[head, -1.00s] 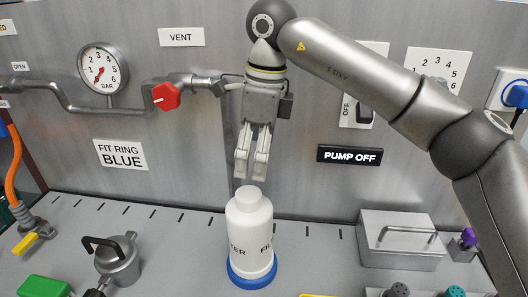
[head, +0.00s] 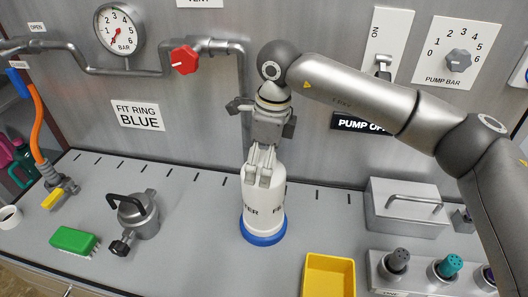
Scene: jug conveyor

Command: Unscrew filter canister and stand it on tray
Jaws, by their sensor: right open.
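The white filter canister (head: 264,209) stands upright with a blue ring (head: 263,235) around its base on the grey counter. My right gripper (head: 258,180) points down over the canister's narrow top, with its open fingers at the neck. The fingers hide most of that top, and I cannot tell whether they touch it. A yellow tray (head: 308,290) lies at the front, right of the canister, cut off by the bottom edge; its visible floor is empty. My left gripper is not in view.
A metal pot (head: 139,216) and a green brush (head: 73,240) are on the left. A metal box (head: 405,211) and a holder with several coloured knobs (head: 420,283) are on the right. The counter between pot and canister is clear. The panel with a red valve (head: 185,60) rises behind.

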